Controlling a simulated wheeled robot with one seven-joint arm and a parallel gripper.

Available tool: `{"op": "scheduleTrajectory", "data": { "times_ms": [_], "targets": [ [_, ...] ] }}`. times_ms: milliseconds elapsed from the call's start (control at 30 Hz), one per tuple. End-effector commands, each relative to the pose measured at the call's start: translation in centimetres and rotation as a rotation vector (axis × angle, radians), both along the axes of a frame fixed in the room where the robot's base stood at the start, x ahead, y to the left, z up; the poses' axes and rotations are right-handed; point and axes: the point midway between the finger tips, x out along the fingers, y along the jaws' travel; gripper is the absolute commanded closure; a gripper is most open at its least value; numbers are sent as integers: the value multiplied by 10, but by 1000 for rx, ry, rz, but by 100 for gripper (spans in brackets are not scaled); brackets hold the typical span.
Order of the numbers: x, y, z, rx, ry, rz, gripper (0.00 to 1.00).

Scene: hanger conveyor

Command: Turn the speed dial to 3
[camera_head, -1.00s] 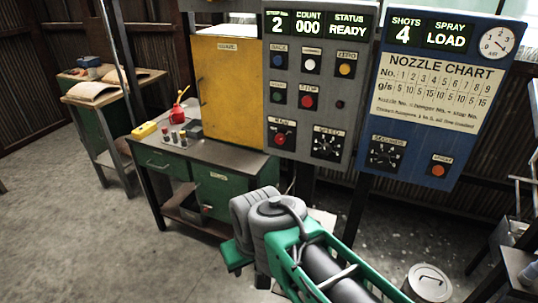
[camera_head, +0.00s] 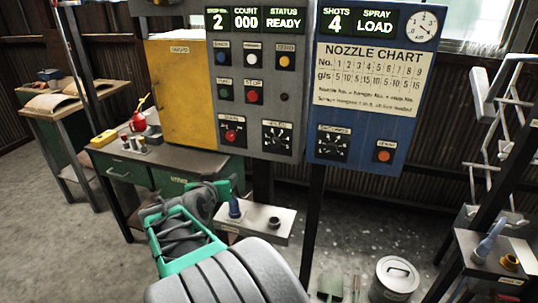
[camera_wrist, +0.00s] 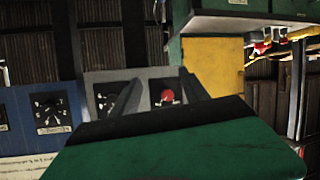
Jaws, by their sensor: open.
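The speed dial (camera_head: 277,136) is a black square with white marks on the lower right of the grey panel (camera_head: 267,60). Its setting is too small to read. In the wrist view, which is upside down, the dial (camera_wrist: 103,96) is partly hidden behind the left finger. My gripper (camera_wrist: 160,77) is open and empty, apart from the panel. The red main switch (camera_wrist: 167,96) shows between its fingers. In the head view, my arm is below and left of the panel, and the fingers cannot be made out clearly.
The blue panel (camera_head: 368,90) at right has a similar seconds dial (camera_head: 332,144) and an orange button (camera_head: 384,156). A yellow cabinet (camera_head: 180,90) stands at left above a green workbench (camera_head: 120,165). A bench (camera_head: 258,225) with a blue nozzle stands below the panels.

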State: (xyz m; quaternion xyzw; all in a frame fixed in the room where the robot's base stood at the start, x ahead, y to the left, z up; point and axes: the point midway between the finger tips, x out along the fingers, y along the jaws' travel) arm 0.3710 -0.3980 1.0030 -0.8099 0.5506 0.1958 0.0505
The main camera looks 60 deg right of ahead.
Motion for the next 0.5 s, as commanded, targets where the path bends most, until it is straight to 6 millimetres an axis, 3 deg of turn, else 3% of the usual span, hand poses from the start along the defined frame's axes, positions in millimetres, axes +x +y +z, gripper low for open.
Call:
{"op": "scheduleTrajectory", "data": {
  "times_ms": [33, 100, 200, 367, 500],
  "targets": [
    [-30, -39, 2, -112, -19, -96, 47],
    [-62, -71, 21, -252, -34, -179, 47],
    [-86, -90, 37, -361, -35, -229, 47],
    [-89, -111, 45, -388, -34, -238, 47],
    [-86, -139, 44, -386, -34, -238, 47]
  ]
}}
